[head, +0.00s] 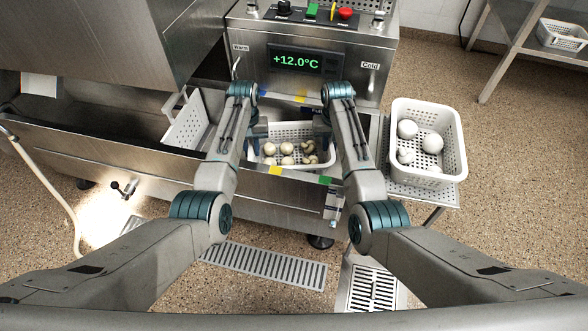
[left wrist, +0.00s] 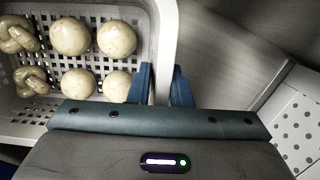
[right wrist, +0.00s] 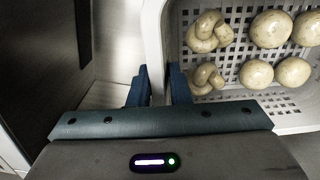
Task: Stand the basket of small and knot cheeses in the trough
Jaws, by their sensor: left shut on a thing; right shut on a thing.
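The white perforated basket (head: 284,130) of small round and knot cheeses is between my two grippers, within the right part of the steel trough (head: 90,158). It looks level; I cannot tell whether its base touches the trough floor. My left gripper (head: 259,133) is shut on its left wall, with the fingers either side of the rim (left wrist: 166,50) in the left wrist view. My right gripper (head: 325,131) is shut on its right wall, with the fingers either side of the rim (right wrist: 154,50) in the right wrist view. The round cheeses (head: 286,149) and knot cheeses (head: 309,147) lie inside.
A white basket (head: 429,176) with larger white cheeses sits on a perforated stand at the right. A control box (head: 305,60) reading +12.0°C stands behind. Yellow and green marks (head: 275,171) line the trough's front edge.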

